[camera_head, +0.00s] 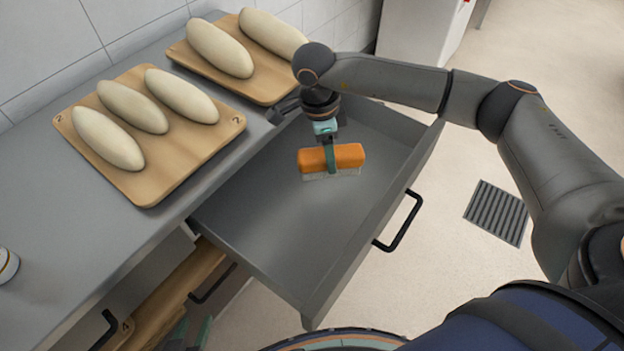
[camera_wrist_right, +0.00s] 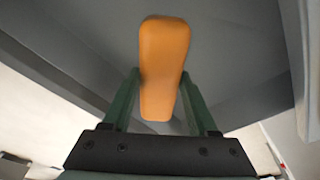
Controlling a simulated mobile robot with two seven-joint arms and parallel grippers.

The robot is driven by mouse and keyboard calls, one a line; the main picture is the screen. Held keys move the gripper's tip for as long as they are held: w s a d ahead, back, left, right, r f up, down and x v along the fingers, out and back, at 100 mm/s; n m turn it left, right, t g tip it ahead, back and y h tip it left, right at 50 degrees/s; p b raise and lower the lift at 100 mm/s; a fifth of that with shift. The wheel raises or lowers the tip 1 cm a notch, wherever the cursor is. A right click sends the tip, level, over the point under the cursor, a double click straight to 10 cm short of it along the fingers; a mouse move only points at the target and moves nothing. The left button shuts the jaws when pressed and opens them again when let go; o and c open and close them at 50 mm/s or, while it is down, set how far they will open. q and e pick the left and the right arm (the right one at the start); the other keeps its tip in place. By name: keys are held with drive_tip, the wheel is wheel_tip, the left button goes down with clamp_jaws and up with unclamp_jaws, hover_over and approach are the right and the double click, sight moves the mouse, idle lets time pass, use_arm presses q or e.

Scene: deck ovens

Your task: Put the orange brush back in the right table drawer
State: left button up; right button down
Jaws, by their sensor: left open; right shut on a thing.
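The orange brush (camera_head: 347,156) with pale bristles is over the floor of the pulled-out grey table drawer (camera_head: 270,225), inside its walls. My right gripper (camera_head: 331,158) reaches down into the drawer and is shut around the brush's middle, bristles facing down. I cannot tell whether the bristles touch the drawer floor. In the right wrist view the orange brush block (camera_wrist_right: 163,65) sits between the two green fingers (camera_wrist_right: 160,100). My left gripper (camera_head: 190,334) shows only partly at the bottom edge, below the table front, open and away from the brush.
Two wooden boards with pale dough loaves lie on the grey counter (camera_head: 45,215), the nearer board (camera_head: 150,190) beside the drawer. The drawer has a black handle (camera_head: 402,222). The drawer is otherwise empty. A floor grate (camera_head: 497,212) lies to the right.

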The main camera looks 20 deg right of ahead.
sight(323, 153)
wheel_tip(323, 153, down, 8)
drive_tip(key=shift+f, duration=0.1)
idle(0.4)
drive_tip(key=shift+f, duration=0.1)
drive_tip(key=shift+c, duration=0.9)
unclamp_jaws()
drive_tip(key=r, duration=0.4)
drive_tip(key=a+r, duration=0.1)
drive_tip(key=r, duration=0.7)
drive_tip(key=shift+w+a, duration=0.25)
drive_tip(key=shift+a, duration=0.1)
